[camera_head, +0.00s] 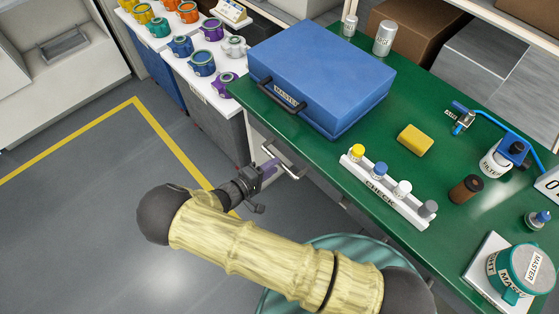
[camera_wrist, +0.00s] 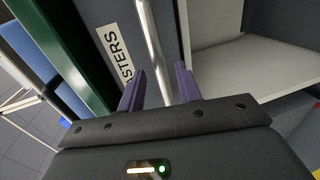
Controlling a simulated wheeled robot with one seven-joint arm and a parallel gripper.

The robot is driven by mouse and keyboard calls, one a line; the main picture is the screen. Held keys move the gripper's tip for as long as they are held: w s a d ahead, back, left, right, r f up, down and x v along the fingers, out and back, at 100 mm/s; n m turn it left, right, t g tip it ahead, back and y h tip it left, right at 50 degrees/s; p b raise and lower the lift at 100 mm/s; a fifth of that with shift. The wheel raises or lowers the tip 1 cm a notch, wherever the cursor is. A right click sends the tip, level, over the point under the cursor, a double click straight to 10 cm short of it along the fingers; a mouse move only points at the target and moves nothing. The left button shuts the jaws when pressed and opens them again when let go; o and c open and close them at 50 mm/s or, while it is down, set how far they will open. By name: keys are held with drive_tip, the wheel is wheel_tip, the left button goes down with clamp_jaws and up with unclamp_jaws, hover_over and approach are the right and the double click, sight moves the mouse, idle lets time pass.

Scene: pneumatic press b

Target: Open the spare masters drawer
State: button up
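The drawer's dark grey front (camera_wrist: 88,18) shows in the wrist view, with a white label (camera_wrist: 115,52) on which "STERS" can be read. A silver bar handle (camera_wrist: 150,38) runs along this front; it also shows in the head view (camera_head: 292,158), below the green bench's edge. My gripper (camera_wrist: 160,85) has its two purple fingers apart, with the handle bar passing between them and a gap visible beside it. In the head view my gripper (camera_head: 268,167) is at the handle. How far the drawer sits in or out cannot be told.
The green bench top (camera_head: 330,145) overhangs the handle, with a blue masters case (camera_head: 320,75) near its edge. A white check rack (camera_head: 385,190) and a yellow block (camera_head: 415,140) lie farther right. An open pale shelf (camera_wrist: 250,65) adjoins the drawer front. The floor at left is clear.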

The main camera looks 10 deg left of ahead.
drive_tip(key=shift+x, duration=1.95)
clamp_jaws()
